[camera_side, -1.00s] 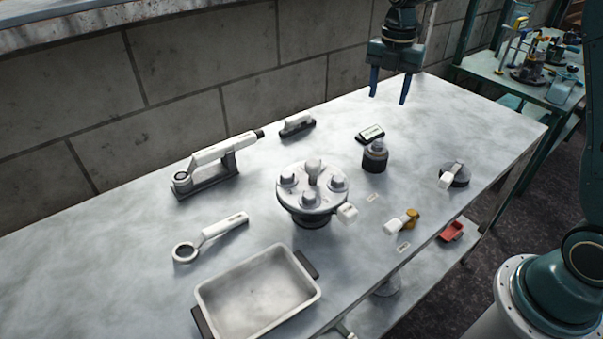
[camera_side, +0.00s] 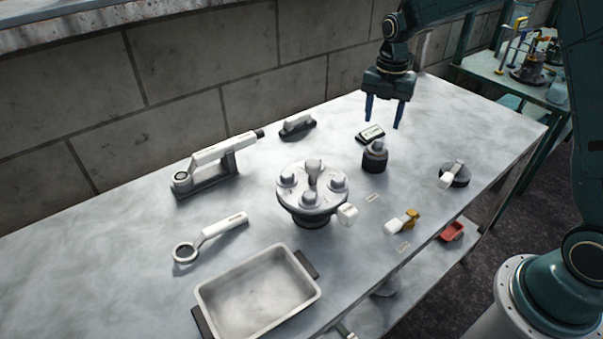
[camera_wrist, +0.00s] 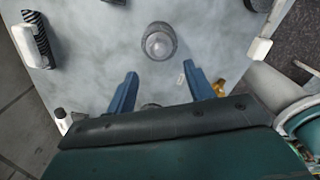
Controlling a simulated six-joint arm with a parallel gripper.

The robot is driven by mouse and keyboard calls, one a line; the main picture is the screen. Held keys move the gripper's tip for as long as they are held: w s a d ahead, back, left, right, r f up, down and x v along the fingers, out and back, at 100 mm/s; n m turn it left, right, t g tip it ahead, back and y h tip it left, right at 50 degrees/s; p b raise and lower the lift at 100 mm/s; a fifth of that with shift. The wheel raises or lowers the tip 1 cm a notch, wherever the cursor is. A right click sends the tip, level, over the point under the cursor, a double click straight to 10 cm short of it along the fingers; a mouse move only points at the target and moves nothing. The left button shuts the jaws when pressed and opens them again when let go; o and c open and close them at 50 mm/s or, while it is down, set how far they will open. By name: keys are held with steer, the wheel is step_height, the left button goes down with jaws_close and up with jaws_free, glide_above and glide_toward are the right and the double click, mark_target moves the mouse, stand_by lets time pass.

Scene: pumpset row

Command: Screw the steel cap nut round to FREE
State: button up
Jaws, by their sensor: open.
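A steel cap nut (camera_side: 377,146) with a hex top sits on a dark, ribbed round base at the middle right of the bench. In the wrist view the cap nut (camera_wrist: 158,41) shows from above, beyond my fingertips. My gripper (camera_side: 384,122) is open and empty. In the side view its two blue fingers hang above and behind the nut, apart from it. In the wrist view my gripper (camera_wrist: 163,80) has its fingers spread wide. I cannot read any FREE mark.
A round pump cover (camera_side: 312,203) with several nuts stands left of the cap nut. A white-handled black knob (camera_side: 457,177) and a yellow-ended lever (camera_side: 397,225) are right and front. A tray (camera_side: 205,291) stands in front.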

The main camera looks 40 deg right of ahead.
mark_target(378, 141)
steer(key=shift+f, duration=3.8)
steer(key=c, duration=1)
steer(key=shift+r, duration=0.1)
steer(key=shift+r, duration=0.15)
steer(key=shift+r, duration=0.1)
jaws_close()
steer(key=shift+r, duration=0.2)
steer(key=shift+r, duration=1.1)
steer(key=shift+r, duration=0.8)
